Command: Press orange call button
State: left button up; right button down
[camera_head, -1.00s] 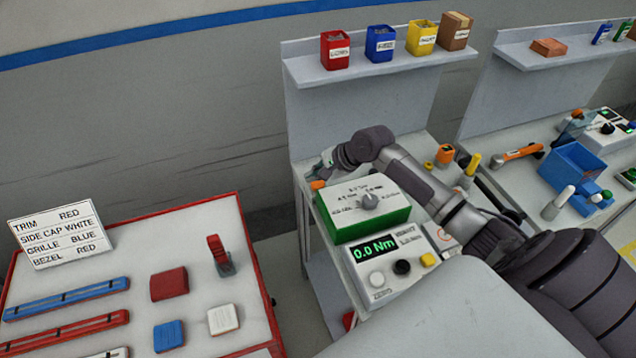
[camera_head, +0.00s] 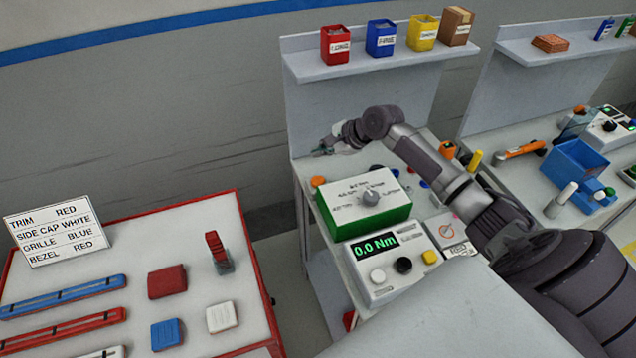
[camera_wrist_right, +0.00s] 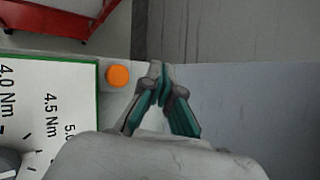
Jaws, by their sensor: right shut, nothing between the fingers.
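The orange call button (camera_head: 318,182) sits on the bench at the left end of the green-sided dial box. In the right wrist view the round orange button (camera_wrist_right: 118,77) lies just left of my fingers, beside the box's green edge. My right gripper (camera_head: 318,152) is shut and empty, beyond the button toward the bench's back left in the head view. In the right wrist view its fingertips (camera_wrist_right: 158,72) meet over the bench surface, apart from the button in the picture. My left gripper is not in view.
The dial box (camera_head: 340,218) stands beside the button, with a torque display unit (camera_head: 376,247) in front. A shelf (camera_head: 385,55) with bins is above. A red-edged table (camera_head: 200,215) with colored parts stands left, across a gap.

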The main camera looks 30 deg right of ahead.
jog(key=b, duration=0.7)
send_over(320, 181)
notch_tip(320, 181, down, 6)
jog(key=shift+r, duration=0.1)
jog(key=shift+f, duration=0.95)
jog(key=shift+f+p, duration=0.35)
jog(key=shift+p, duration=0.1)
